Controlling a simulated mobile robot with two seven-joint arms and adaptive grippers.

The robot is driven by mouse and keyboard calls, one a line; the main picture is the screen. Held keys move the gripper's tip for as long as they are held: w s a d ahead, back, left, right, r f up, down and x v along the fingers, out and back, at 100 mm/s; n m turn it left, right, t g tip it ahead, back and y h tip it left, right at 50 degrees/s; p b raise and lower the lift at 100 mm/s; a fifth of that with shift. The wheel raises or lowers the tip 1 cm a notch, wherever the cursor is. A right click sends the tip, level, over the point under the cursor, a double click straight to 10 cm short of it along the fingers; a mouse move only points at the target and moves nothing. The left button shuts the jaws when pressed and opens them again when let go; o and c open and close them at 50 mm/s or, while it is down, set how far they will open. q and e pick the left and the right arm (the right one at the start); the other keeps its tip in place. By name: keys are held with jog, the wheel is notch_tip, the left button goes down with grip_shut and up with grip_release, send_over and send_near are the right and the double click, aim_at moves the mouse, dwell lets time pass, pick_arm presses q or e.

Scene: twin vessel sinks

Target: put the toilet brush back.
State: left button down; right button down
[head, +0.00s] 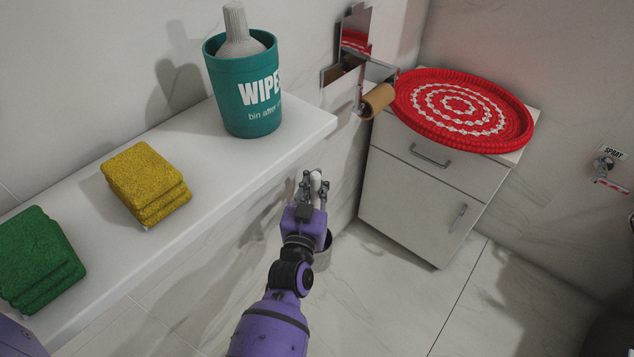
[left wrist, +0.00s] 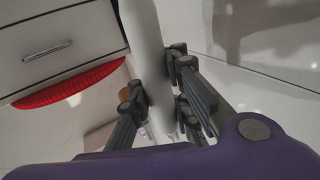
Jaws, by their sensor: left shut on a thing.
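My left gripper (head: 313,187) is shut on the toilet brush (head: 316,179), whose white handle end shows between the fingers. In the left wrist view the pale handle (left wrist: 146,40) runs between the fingers of the gripper (left wrist: 160,85). The brush head is hidden in both views. My right gripper is not in view.
A white cabinet (head: 425,195) with a red woven tray (head: 462,110) stands behind. A paper roll holder (head: 377,100) sticks out. Floor at right is clear.

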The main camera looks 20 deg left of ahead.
pick_arm(q)
jog(key=c, duration=1.6)
grip_release()
jog(key=shift+f, duration=0.1)
jog(key=shift+c, duration=0.2)
jog(key=s+d+p, duration=0.1)
jog(key=s+p, duration=0.1)
jog(key=s, duration=1)
jog(key=shift+d, duration=0.35)
